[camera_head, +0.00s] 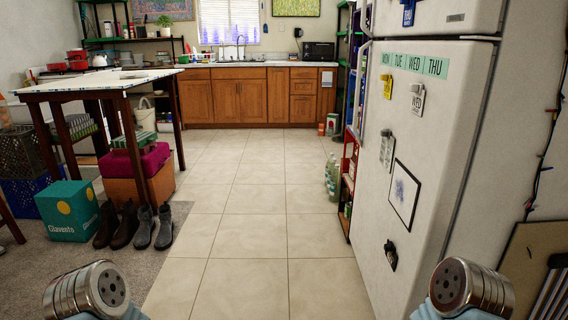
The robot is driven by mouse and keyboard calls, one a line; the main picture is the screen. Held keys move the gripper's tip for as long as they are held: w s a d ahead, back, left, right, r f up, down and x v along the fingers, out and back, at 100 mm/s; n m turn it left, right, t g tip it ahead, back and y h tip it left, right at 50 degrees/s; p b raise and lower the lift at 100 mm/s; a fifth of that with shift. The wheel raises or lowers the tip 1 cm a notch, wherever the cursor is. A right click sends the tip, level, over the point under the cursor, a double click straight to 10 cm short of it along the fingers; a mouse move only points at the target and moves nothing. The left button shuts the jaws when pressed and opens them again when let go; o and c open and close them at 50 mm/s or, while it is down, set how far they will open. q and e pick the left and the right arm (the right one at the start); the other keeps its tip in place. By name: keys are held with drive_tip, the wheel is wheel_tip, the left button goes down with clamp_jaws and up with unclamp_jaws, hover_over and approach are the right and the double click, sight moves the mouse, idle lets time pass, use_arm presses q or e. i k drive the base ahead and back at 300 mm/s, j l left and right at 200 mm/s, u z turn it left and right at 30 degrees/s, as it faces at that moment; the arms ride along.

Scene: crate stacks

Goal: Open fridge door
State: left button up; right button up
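A white fridge stands upright close on the right. Its large lower door (408,155) carries a weekday strip, notes, a small framed picture and magnets, and looks shut. A smaller upper door (440,15) sits above a dark gap and is cut off by the top of the picture. A narrow pale handle seems to run along the left edge of the doors. Round metal parts of my two arms show at the bottom left and bottom right. Neither gripper's fingers are in view. Nothing of mine visibly touches the fridge.
The tiled floor (249,225) is clear ahead and left of the fridge. A red shelf (349,170) stands just beyond the fridge, with bottles (332,178) beside it. A high table (100,82), a teal box (68,210) and shoes (143,228) are on the left. Wooden cabinets (239,98) line the back.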

sight(414, 207)
drive_tip(key=i+j+u, duration=0.25)
drive_tip(key=i, duration=0.4)
drive_tip(key=i+u, duration=0.25)
drive_tip(key=i, duration=0.4)
drive_tip(key=i+z, duration=0.35)
drive_tip(key=i+j+z, duration=0.2)
drive_tip(key=z, duration=0.15)
drive_tip(key=i+j+z, duration=0.3)
drive_tip(key=i+l, duration=0.05)
drive_tip(key=i, duration=0.05)
